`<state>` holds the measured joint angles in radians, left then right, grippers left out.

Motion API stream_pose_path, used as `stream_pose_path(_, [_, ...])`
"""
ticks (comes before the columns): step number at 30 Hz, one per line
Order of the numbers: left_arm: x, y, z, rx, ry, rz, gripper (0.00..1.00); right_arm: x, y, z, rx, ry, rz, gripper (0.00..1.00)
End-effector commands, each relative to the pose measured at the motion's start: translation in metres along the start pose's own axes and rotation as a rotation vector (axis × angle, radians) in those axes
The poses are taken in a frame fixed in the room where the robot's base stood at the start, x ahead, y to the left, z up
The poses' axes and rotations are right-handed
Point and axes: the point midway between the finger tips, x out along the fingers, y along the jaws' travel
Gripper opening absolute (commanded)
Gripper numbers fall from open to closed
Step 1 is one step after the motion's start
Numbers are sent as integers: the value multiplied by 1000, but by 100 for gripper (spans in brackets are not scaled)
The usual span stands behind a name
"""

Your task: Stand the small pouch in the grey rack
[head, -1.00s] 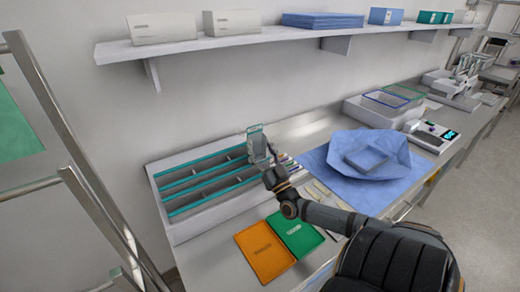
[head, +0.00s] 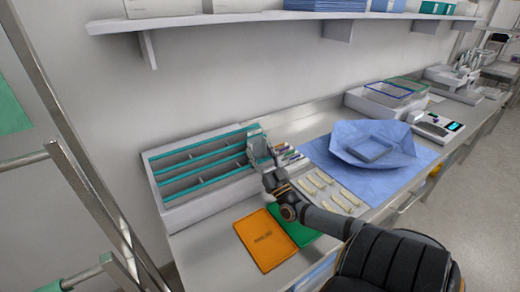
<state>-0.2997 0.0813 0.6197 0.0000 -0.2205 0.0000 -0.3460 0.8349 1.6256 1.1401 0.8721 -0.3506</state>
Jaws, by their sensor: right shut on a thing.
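The small pouch (head: 259,147) is pale and translucent with a grey-green tint. It is upright and slightly tilted at the right end of the grey rack (head: 170,217). My right gripper (head: 264,165) is shut on its lower part and hides some of it. The rack has several long slots edged in teal. I cannot tell whether the pouch is inside a slot or just in front of it. My left gripper is not in view.
A blue wrap (head: 372,143) holds a tray. A shelf (head: 240,18) runs above.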

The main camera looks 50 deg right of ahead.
Motion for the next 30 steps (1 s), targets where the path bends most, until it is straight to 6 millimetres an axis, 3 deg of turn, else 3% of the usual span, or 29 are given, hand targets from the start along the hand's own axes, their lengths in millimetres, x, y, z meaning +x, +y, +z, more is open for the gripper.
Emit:
stream_pose_path(7, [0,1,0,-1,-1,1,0,0,0,0,0,0,0,41])
stream_pose_path(8, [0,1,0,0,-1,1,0,0,0,0,0,0,0,60])
stream_pose_path(13, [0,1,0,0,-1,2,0,0,0,1,0,0,0,83])
stream_pose_path(24, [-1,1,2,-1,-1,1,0,0,0,-1,0,0,-1,84])
stream_pose_path(30, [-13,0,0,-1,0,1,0,9,0,-16,-1,0,-2,84])
